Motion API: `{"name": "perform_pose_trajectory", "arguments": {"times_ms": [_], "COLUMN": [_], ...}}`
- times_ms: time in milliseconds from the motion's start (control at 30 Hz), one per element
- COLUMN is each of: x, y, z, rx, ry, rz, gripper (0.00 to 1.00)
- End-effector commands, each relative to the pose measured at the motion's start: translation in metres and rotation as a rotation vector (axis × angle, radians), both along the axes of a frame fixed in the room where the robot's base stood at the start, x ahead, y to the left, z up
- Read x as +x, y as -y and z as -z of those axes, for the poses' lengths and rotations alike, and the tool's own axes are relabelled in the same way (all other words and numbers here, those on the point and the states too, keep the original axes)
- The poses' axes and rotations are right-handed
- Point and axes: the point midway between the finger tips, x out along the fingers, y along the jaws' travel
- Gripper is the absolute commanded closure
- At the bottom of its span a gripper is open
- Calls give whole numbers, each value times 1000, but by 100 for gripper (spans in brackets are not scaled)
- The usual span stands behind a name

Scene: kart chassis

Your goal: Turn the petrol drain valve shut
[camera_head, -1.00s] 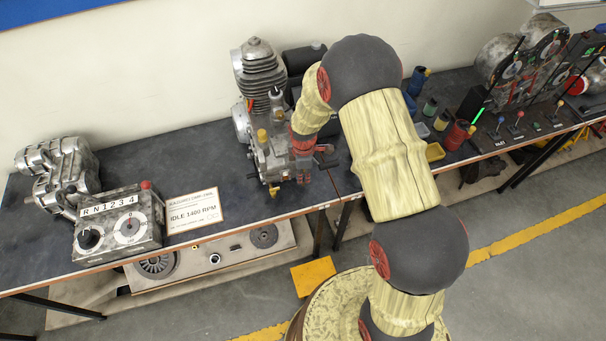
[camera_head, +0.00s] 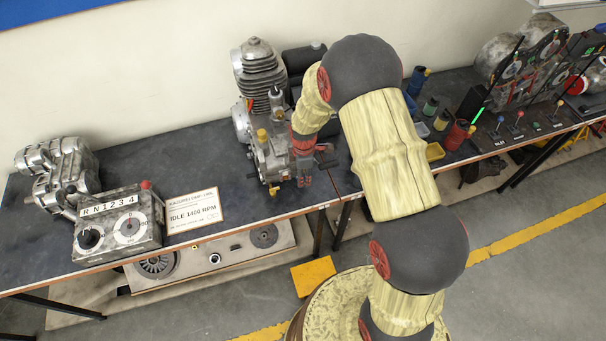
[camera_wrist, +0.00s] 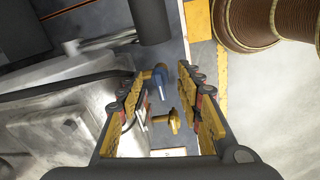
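The carburettor (camera_head: 268,162) with brass-coloured fittings stands at the front of the engine on the bench. In the wrist view, a small blue part with a pale lever (camera_wrist: 160,80) and a brass, knob-like fitting (camera_wrist: 173,122) show between my fingers. I cannot tell for certain which one is the petrol drain valve, or whether it is shut. My gripper (camera_head: 304,178) is just right of the carburettor. In the wrist view my gripper (camera_wrist: 163,78) is open, with a clear gap between its yellow-padded fingers. No firm grip on either part shows.
The finned engine (camera_head: 258,75) stands behind the carburettor. A control box (camera_head: 118,225) and an idle-speed sign (camera_head: 194,210) are to the left. Red and yellow containers (camera_head: 455,135) are to the right. Bare bench lies between the sign and carburettor.

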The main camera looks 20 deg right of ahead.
Motion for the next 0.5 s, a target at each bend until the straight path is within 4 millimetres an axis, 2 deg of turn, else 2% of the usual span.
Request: {"name": "perform_pose_trajectory", "arguments": {"times_ms": [267, 367, 500], "x": [0, 0, -1], "y": [0, 0, 0], "z": [-2, -10, -33], "rx": [0, 0, 0], "ry": [1, 1, 4], "rz": [0, 0, 0], "gripper": [64, 64, 64]}}
